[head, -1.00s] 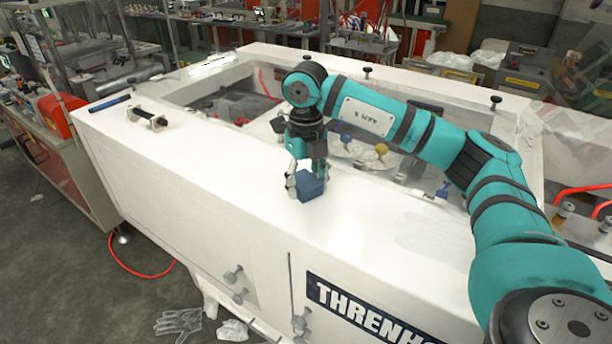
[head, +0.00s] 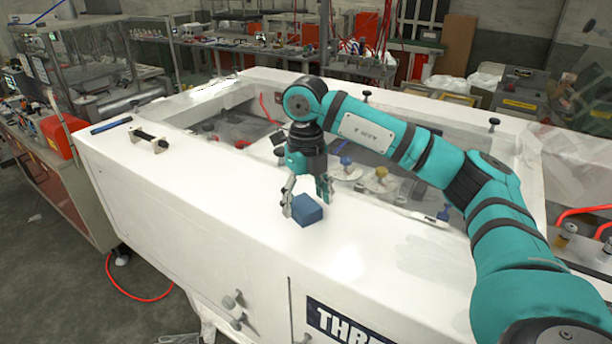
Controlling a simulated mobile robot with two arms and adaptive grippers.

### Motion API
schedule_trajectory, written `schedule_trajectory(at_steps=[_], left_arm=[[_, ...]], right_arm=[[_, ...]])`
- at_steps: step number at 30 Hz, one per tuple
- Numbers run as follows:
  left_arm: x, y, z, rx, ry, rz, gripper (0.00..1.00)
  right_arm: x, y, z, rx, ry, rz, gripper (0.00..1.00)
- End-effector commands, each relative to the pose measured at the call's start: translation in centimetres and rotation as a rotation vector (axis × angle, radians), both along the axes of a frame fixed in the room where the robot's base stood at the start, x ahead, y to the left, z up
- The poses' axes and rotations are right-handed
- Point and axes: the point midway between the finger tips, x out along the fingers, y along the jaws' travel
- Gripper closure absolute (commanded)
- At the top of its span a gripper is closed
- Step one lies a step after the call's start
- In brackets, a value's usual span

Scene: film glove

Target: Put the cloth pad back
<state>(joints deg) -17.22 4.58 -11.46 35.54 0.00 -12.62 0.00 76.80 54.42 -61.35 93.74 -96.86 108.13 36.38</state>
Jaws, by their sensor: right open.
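The cloth pad appears to be the small blue block (head: 307,211) resting on the white top of the machine, near its front edge. My right gripper (head: 307,201) is open, pointing down, with its fingers just behind and to either side of the blue block. I cannot tell whether a finger touches it. My left gripper is not in view.
The white machine frame (head: 200,205) surrounds a recessed well holding discs with a blue knob (head: 346,161) and a yellow knob (head: 381,172). A metal handle (head: 149,140) and a dark blue bar (head: 111,125) lie at the left. The top left of the block is clear.

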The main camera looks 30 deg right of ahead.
Motion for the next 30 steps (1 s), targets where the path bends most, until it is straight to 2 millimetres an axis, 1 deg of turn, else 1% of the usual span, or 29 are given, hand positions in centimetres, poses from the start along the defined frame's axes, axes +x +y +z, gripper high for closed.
schedule_trajectory(at_steps=[1, 5, 6, 7, 9, 13, 15, 19, 30], left_arm=[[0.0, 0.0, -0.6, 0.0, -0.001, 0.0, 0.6], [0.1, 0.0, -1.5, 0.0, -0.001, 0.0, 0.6], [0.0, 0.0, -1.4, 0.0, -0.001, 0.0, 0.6], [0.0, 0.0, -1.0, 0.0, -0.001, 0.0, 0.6], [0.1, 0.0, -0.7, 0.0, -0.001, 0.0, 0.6], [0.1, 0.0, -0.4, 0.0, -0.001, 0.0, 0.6], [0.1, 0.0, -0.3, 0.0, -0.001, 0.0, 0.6], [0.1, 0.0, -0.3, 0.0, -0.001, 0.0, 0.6], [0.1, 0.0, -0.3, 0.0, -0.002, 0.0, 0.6]], right_arm=[[0.1, 0.1, 0.8, 0.002, -0.005, 0.001, 0.26], [0.1, 0.1, 3.8, 0.002, -0.006, 0.002, 0.26], [0.0, 0.1, 4.9, 0.001, -0.006, 0.002, 0.26], [0.0, 0.0, 5.8, -0.001, -0.005, 0.001, 0.26], [0.0, 0.0, 7.1, -0.001, -0.005, 0.0, 0.26], [0.0, 0.0, 8.9, -0.001, -0.002, 0.0, 0.26], [0.0, 0.0, 9.6, -0.001, -0.001, 0.001, 0.26], [-0.1, 0.0, 10.2, 0.0, 0.0, 0.001, 0.26], [0.0, 0.1, 10.2, 0.005, 0.002, 0.003, 0.26]])
